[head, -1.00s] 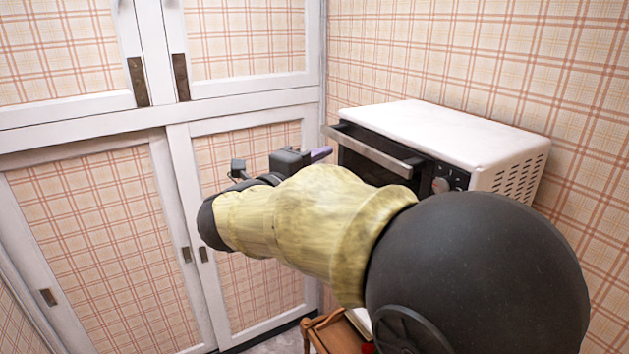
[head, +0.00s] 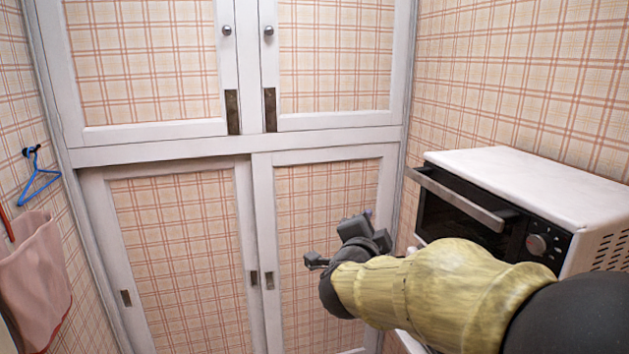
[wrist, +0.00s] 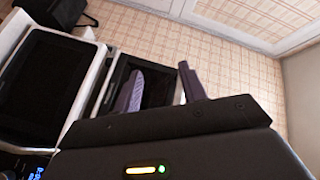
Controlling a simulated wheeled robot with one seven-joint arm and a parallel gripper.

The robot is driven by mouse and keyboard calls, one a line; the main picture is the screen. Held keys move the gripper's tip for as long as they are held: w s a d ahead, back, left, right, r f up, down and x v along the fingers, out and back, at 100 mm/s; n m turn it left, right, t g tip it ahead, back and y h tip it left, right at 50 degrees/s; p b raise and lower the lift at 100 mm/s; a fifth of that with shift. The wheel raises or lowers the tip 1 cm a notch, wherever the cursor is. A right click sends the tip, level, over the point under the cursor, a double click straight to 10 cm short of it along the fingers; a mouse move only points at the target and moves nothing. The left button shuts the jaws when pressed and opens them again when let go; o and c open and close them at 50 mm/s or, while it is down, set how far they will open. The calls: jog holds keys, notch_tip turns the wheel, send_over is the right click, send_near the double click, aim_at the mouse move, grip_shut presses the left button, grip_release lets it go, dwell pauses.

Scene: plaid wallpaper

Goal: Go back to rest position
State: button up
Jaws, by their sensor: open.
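My gripper (wrist: 162,84) shows in the wrist view with its two purple-grey fingers spread apart and nothing between them. In the head view my gripper is mostly hidden behind my arm, with only dark parts of its mount (head: 360,230) showing. It is in front of the lower right cupboard door (head: 318,225), left of the oven (head: 520,172). I cannot tell how far it is from either.
The white oven has a dark front and a handle bar (head: 455,198). White-framed plaid cupboards fill the back. A blue hanger (head: 40,180) and a pink cloth (head: 32,270) hang on the left wall. Open space lies before the cupboards.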

jog(key=s+a+f+n+g+y, duration=0.1)
jog(key=s+f+n+g+y, duration=0.2)
jog(key=f+n, duration=0.4)
jog(key=s+f+n+g+y, duration=0.3)
jog(key=s+f+n, duration=0.1)
jog(key=f, duration=0.6)
jog(key=s+d+f+n+g, duration=0.2)
jog(key=s+f+g, duration=0.1)
jog(key=s, duration=0.4)
jog(key=s+d+f+n+g, duration=0.2)
jog(key=s+f+n+g, duration=0.1)
jog(key=s+f, duration=0.3)
jog(key=shift+s+d+g, duration=0.15)
jog(key=shift+s+g, duration=0.25)
jog(key=shift+g, duration=0.2)
jog(key=shift+w, duration=0.1)
